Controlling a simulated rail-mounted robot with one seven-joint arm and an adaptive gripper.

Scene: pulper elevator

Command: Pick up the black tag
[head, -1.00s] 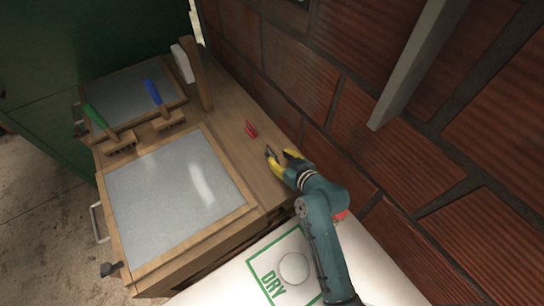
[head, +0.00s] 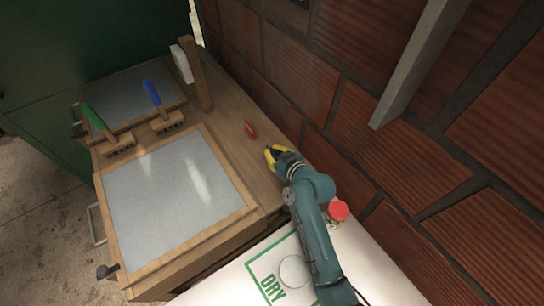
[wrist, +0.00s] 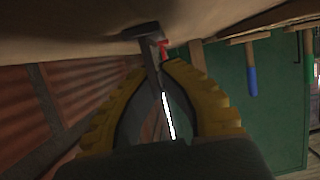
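My gripper (head: 273,154) is low over the wooden worktop (head: 232,138), near the brick wall. In the wrist view its yellow fingers (wrist: 160,68) are drawn together, with only a narrow gap between the tips. The black tag (wrist: 142,30) shows there as a dark flat head with a thin stem running between the fingertips, so the fingers appear shut on it. In the head view the gripper hides it. A red tag (head: 250,130) lies on the worktop just beyond the gripper, and it also shows behind the fingertips in the wrist view (wrist: 164,48).
Two framed grey screens (head: 168,195) and two brushes, green-handled (head: 95,118) and blue-handled (head: 152,92), lie to the left. An upright wooden post (head: 196,75) stands at the back. The brick wall (head: 330,115) runs close on the right. A white "DRY" surface (head: 250,268) is in front.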

